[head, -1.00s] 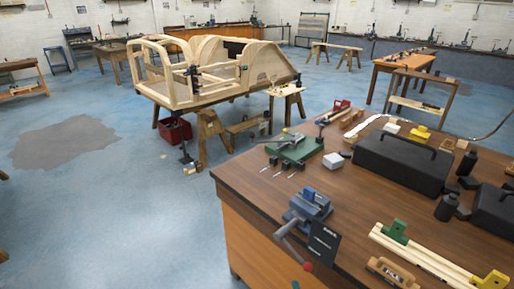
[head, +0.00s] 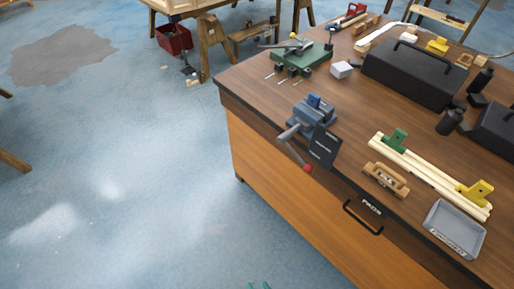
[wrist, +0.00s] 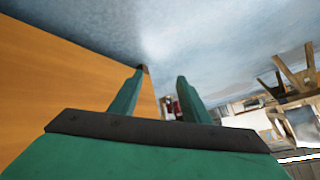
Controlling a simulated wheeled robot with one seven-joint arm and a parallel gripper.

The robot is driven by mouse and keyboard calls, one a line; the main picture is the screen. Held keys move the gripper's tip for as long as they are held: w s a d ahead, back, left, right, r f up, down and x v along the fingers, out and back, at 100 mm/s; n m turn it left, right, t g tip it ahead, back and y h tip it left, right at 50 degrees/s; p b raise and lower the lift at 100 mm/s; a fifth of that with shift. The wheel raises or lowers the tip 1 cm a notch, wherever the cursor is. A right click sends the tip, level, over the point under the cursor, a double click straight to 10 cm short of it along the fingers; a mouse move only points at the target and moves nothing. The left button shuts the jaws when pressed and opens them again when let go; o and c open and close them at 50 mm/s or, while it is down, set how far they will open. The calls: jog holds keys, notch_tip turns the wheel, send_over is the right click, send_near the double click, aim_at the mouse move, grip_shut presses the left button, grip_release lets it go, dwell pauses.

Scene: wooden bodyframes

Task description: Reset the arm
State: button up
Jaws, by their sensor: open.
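My gripper (wrist: 160,95) shows in the wrist view as two green fingers held apart on a dark bar, with nothing between them. It points past the orange-brown side of the workbench (wrist: 60,75), which fills the left of that view. In the head view only small green tips show at the bottom edge, left of the workbench front (head: 290,190). Most of the arm is out of the head view.
The bench top holds a blue-grey vise (head: 312,112), a black case (head: 415,72), a green fixture (head: 300,57), clamped wooden strips (head: 435,172) and a grey tray (head: 455,228). A red crate (head: 173,38) stands on the floor. The blue floor (head: 120,170) left of the bench is clear.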

jog(key=s+d+r+t+h, duration=0.2)
jog(key=s+r+h, duration=0.25)
jog(key=r, duration=0.85)
notch_tip(320, 180, up, 24)
jog(key=s+a+t, duration=0.1)
jog(key=a+t, duration=0.2)
jog(key=t, duration=0.2)
jog(key=shift+s+y, duration=0.2)
jog(key=shift+y, duration=0.15)
